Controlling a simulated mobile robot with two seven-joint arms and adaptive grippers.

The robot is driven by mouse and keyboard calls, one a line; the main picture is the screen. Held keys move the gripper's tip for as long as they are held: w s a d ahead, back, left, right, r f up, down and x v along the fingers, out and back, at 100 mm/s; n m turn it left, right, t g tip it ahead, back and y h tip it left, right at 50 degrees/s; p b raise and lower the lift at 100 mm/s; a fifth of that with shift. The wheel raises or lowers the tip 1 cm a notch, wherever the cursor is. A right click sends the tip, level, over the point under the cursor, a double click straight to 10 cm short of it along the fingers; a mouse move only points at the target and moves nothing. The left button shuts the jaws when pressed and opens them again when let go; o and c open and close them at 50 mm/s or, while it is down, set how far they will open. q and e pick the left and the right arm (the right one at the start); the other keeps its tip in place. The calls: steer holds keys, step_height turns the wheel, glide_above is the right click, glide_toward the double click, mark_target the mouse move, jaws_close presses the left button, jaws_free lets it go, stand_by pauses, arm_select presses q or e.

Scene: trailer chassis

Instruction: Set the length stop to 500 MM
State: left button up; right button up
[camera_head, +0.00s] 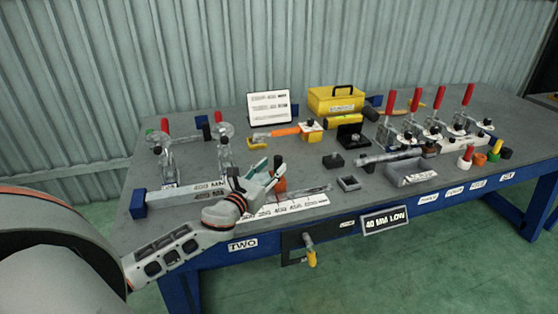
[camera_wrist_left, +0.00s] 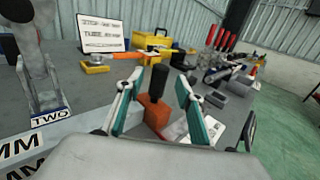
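The length stop appears to be an orange block with a black knob (camera_wrist_left: 155,108); it also shows in the head view (camera_head: 280,185), just right of my left gripper. My left gripper (camera_head: 266,176) is open at the table's front, its teal fingers on either side of the block in the left wrist view (camera_wrist_left: 160,80). I cannot tell whether they touch it. A white printed scale strip (camera_head: 290,205) lies along the front edge; its numbers are too small to read surely. My right gripper is not in view.
A grey bar with printed MM labels (camera_head: 185,198) lies at the left, near red-handled clamps (camera_head: 166,150). A white sign (camera_head: 269,107) and yellow toolbox (camera_head: 336,100) stand behind. More red-handled clamps (camera_head: 412,115) and a grey tray (camera_head: 410,173) are right.

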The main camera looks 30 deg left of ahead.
mark_target(276, 163)
arm_select(q)
steer(key=shift+w+a+f, duration=0.1)
steer(key=shift+w, duration=1.1)
steer(key=shift+w+a, duration=0.1)
steer(key=shift+w, duration=1.05)
jaws_close()
